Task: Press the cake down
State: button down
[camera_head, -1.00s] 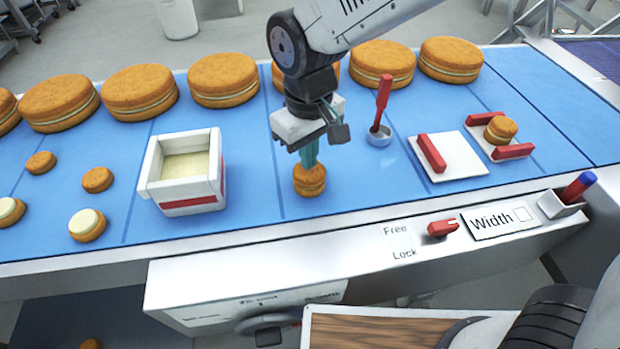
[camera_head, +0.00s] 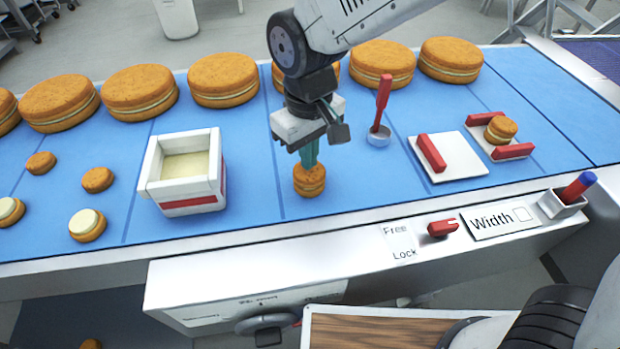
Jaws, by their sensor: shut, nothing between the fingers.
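A small round sandwich cake (camera_head: 310,181) stands upright on the blue belt, below my arm. Its brown layers show, with little filling visible between them. My gripper (camera_head: 309,156) points straight down over it with its teal fingers shut and empty. The fingertips are at the cake's top and seem to touch it. The exact contact is too small to tell.
A white box of cream (camera_head: 186,168) stands left of the cake. A red-handled scoop (camera_head: 381,112) stands to the right. Large cakes (camera_head: 223,80) line the back.

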jog(key=shift+f, duration=0.55)
dwell(1.8)
notch_tip(320, 180, up, 8)
dwell(1.0)
dwell(0.4)
